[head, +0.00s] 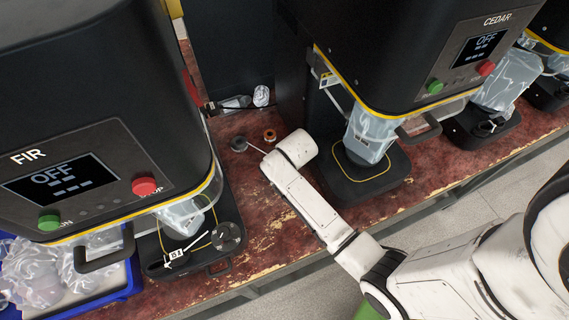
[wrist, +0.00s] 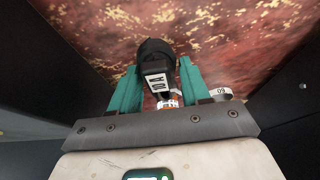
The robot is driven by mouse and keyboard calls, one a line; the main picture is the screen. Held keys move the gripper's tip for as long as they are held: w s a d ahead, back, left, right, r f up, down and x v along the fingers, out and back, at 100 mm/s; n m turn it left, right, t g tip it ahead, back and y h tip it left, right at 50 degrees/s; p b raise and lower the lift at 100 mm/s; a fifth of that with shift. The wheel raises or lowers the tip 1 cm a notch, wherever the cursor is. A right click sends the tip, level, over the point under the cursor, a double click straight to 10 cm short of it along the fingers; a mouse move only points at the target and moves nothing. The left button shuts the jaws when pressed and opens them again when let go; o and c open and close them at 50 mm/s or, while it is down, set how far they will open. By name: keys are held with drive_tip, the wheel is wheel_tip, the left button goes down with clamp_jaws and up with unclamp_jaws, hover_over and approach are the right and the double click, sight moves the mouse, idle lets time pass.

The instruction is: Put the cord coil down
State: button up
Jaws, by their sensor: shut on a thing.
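My gripper (wrist: 158,75) shows in the wrist view with its two teal fingers on either side of a black bundle, which I take to be the cord coil (wrist: 154,52). The coil has a rounded black top and a pale marked tag on its near side. The fingers are shut on it. The worn red bench top lies beyond it; I cannot tell whether the coil touches the bench. In the head view my white arm reaches between the two machines, and its wrist hides the gripper and the coil.
The FIR machine (head: 93,180) stands left and the CEDAR machine (head: 440,62) right, with bare bench (head: 262,215) between them. A blue bin (head: 128,288) stands front left.

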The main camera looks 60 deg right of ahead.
drive_tip(key=shift+f, duration=0.4)
drive_tip(key=shift+f, duration=0.1)
drive_tip(key=o, duration=1.2)
